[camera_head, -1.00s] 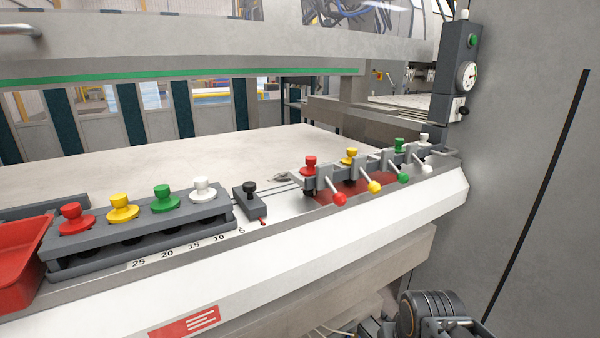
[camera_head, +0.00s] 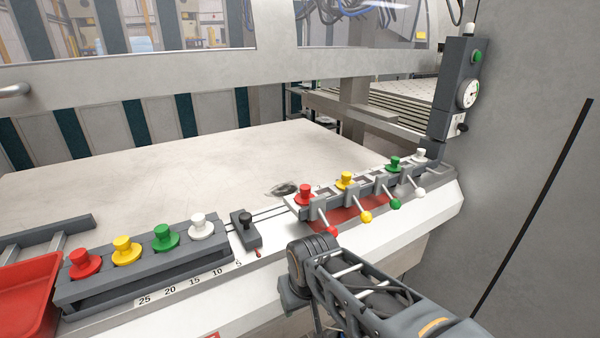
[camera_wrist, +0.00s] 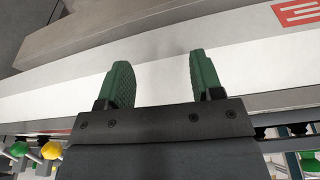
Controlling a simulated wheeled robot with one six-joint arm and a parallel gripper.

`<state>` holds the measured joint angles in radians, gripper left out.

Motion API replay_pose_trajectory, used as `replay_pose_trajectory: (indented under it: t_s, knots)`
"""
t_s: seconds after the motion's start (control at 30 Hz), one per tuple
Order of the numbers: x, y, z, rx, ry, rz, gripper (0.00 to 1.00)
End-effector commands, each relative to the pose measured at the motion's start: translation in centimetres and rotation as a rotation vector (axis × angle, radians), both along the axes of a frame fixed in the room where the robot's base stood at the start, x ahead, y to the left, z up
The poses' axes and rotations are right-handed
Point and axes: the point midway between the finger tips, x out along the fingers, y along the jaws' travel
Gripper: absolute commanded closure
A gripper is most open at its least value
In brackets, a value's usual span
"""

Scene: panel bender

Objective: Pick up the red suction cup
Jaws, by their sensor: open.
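Two red knob-shaped pieces match the red suction cup. One red piece (camera_head: 85,264) stands at the left end of the dark rack (camera_head: 150,283), beside yellow, green and white ones. The other red piece (camera_head: 306,194) stands upright in the right-hand row of clamps, behind the red-balled lever (camera_head: 331,229). In the wrist view my gripper (camera_wrist: 158,82) has its two green-padded fingers apart with nothing between them. It is over the white front face of the machine (camera_wrist: 150,75), away from both red pieces. Neither red piece can be made out in the wrist view.
A red tray (camera_head: 28,290) is at the far left. A black-knobbed slider (camera_head: 246,232) sits between rack and clamps. Lever balls, including a yellow one (camera_wrist: 50,151), show low in the wrist view. The bed (camera_head: 180,175) behind is mostly clear. A grey wall (camera_head: 540,180) closes the right side.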

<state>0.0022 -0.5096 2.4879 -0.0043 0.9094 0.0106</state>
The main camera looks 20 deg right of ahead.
Motion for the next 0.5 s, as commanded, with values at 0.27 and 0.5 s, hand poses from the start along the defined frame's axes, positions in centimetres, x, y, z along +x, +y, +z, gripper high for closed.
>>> replay_pose_trajectory:
  t_s: [0.27, 0.5]
  knots:
    - [1.5, -0.2, 11.5, 0.025, 0.016, -0.090, 0.40]
    - [6.8, -1.7, 19.2, 0.083, 0.067, -0.390, 0.40]
